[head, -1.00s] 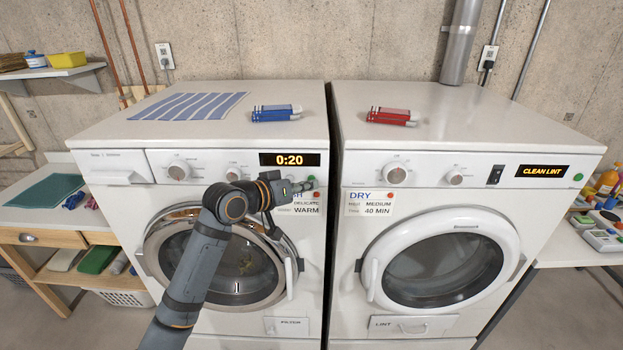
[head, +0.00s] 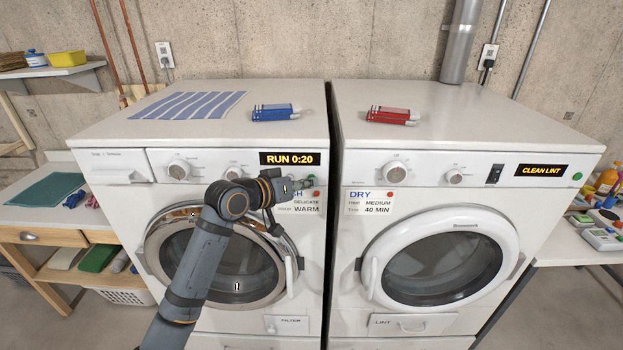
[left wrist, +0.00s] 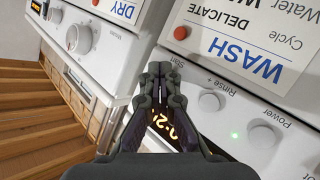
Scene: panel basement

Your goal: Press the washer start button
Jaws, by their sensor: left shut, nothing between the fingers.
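The washer (head: 110,210) stands on the left, its display (head: 290,159) reading RUN 0:20. My left gripper (head: 312,182) is shut and empty at the right end of its control panel, just below the display. A bit of green button (head: 311,178) shows right at the fingertips, mostly hidden by them. In the left wrist view, the shut fingers (left wrist: 160,72) cover part of the display. White panel buttons and a lit green light (left wrist: 235,135) lie to their right, beside the WASH label (left wrist: 247,62). Contact between fingertips and panel cannot be told. My right gripper is out of view.
The dryer (head: 345,270) stands close on the right, its display (head: 544,170) reading CLEAN LINT. A striped cloth (head: 188,105), a blue packet (head: 275,113) and a red packet (head: 393,116) lie on top of the machines. Shelves and tables flank them.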

